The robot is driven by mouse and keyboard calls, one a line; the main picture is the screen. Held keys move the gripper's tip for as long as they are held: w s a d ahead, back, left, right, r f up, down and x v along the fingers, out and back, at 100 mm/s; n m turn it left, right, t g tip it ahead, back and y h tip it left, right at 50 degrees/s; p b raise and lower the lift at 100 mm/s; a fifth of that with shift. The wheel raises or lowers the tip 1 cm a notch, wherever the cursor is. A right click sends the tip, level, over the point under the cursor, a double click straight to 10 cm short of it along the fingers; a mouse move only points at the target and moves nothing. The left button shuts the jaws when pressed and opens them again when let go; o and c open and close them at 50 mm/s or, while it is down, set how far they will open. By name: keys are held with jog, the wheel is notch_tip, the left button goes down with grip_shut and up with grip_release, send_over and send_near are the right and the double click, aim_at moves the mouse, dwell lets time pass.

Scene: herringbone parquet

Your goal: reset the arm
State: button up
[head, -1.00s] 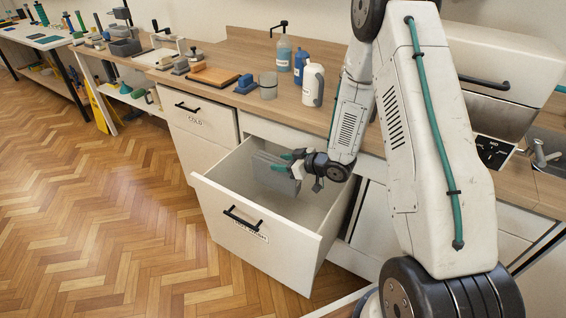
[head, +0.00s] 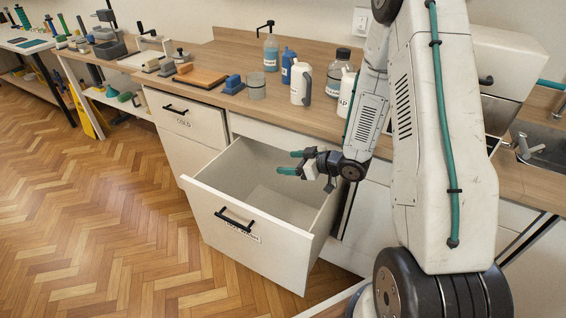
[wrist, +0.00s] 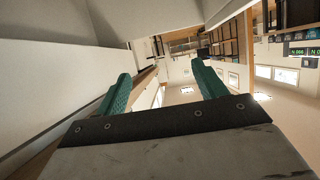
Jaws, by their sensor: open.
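My gripper (head: 291,163) is open over the open lower drawer (head: 240,222), near its right rear part, with nothing between its teal fingers. The wrist view also shows the two fingers apart and empty (wrist: 162,76). My arm reaches down from the right side of the head view, bent at the wrist. The drawer is white with a black handle and a label too small to read. Part of its inside is hidden behind its front panel and my gripper.
A wooden counter (head: 222,104) runs above the drawer, with a glass beaker (head: 256,86), a blue bottle (head: 289,66) and a white jug (head: 301,84) near its edge. A closed drawer (head: 188,120) lies to the left. The parquet floor (head: 90,210) at left is clear.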

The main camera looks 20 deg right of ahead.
jog(key=shift+s+d, duration=0.1)
dwell(0.6)
jog(key=s+d+f+m+g+h, duration=0.1)
jog(key=s+d+f+g+h, duration=0.1)
jog(key=d+f+h, duration=0.3)
jog(key=s+d+r+m+g+h, duration=0.3)
jog(key=s+d+g, duration=0.1)
jog(key=s+d, duration=0.1)
jog(key=s+a+r+m+g, duration=0.1)
jog(key=s+a+r, duration=0.4)
jog(key=s+r, duration=0.3)
jog(key=s+a+r+m+g, duration=0.1)
jog(key=s+a+r, duration=0.4)
jog(key=s+r, duration=0.4)
jog(key=s+a+r+m+g, duration=0.1)
jog(key=s+a+r, duration=0.4)
jog(key=s+r, duration=0.3)
notch_tip(320, 180, up, 5)
jog(key=shift+s+a+f, duration=0.15)
jog(key=shift+s+a, duration=0.05)
jog(key=shift+s, duration=0.05)
